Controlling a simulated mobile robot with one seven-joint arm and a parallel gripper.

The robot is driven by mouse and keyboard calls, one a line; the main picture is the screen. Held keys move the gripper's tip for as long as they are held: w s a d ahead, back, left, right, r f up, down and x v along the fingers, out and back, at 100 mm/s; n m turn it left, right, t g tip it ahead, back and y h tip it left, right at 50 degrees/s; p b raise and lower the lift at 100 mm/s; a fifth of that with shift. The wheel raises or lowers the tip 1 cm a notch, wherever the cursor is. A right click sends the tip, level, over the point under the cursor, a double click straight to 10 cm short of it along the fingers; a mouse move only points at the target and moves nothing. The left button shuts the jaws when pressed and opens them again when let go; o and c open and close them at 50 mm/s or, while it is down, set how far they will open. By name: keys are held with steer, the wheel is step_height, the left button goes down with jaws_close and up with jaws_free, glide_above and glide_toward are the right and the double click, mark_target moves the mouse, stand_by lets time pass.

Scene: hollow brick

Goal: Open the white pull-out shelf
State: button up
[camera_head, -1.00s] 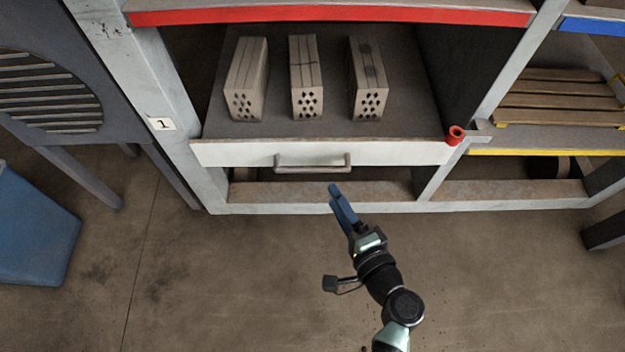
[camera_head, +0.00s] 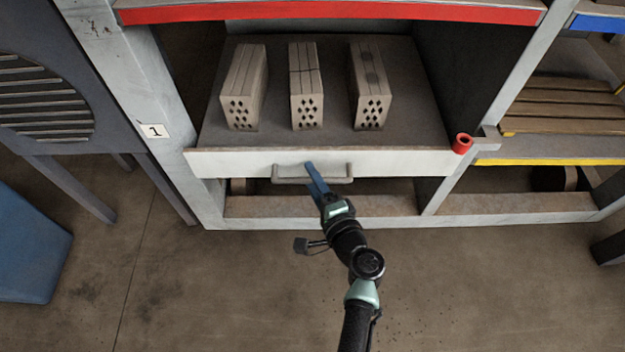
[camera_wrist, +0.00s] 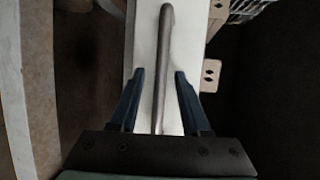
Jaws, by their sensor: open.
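The white pull-out shelf (camera_head: 400,163) is in the rack under the red beam, with a grey bar handle (camera_head: 290,174) on its front. Three hollow bricks stand on it: left (camera_head: 244,88), middle (camera_head: 306,86) and right (camera_head: 370,86). My gripper (camera_head: 314,170) is at the handle, with blue fingers overlapping its middle in the head view. In the wrist view the white front (camera_wrist: 147,40) runs top to bottom. The handle bar (camera_wrist: 165,60) passes between the open fingers (camera_wrist: 159,75), with a gap on each side.
A red roll-like part (camera_head: 462,144) sits at the shelf's right end by the rack post. A wooden pallet (camera_head: 570,108) lies in the right bay. A blue bin (camera_head: 30,235) stands at the left. The floor in front is clear apart from my arm.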

steer(key=shift+w, duration=0.1)
jaws_close()
stand_by(1.4)
